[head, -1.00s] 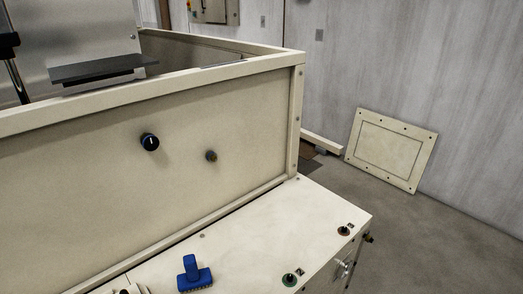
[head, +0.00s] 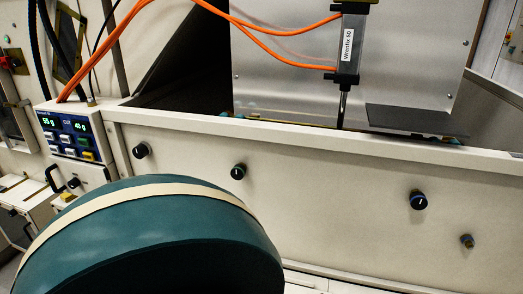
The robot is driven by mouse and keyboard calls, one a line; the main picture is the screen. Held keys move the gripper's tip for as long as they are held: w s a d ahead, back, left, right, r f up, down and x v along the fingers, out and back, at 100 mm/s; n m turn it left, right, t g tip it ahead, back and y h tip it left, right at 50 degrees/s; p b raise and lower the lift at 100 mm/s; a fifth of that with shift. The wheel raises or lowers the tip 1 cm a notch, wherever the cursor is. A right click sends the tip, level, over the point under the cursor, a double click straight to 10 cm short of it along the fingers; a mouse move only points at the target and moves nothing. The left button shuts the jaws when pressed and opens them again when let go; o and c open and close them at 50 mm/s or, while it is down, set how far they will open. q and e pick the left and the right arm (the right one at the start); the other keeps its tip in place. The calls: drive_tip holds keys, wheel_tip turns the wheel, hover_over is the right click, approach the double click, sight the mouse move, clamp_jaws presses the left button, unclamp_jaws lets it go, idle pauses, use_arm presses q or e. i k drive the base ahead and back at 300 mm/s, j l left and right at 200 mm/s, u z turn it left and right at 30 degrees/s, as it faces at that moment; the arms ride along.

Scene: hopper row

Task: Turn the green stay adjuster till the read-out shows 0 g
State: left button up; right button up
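A black knob (head: 238,171) with what looks like a greenish rim sits on the cream front panel in the head view, left of the middle. It appears to be the green stay adjuster, but the colour is hard to make out. The read-out (head: 60,123) is on a blue control box at the left. Its two lit green displays seem to show 55 g and 40 g, small and not certain. Neither of my grippers is in view. The lower left of the panel is hidden by a large shape close to the camera.
Other black knobs are on the panel, one at left (head: 140,151) and one with a blue rim (head: 418,200). A small brownish stud (head: 467,241) is at lower right. Orange cables (head: 270,38) run to a cylinder (head: 350,50) above. Space before the panel's right half looks clear.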

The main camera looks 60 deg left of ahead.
sight(238, 172)
drive_tip(key=u, duration=2.2)
drive_tip(key=k+j+z, duration=0.15)
drive_tip(key=k+j, duration=0.1)
drive_tip(key=k, duration=0.05)
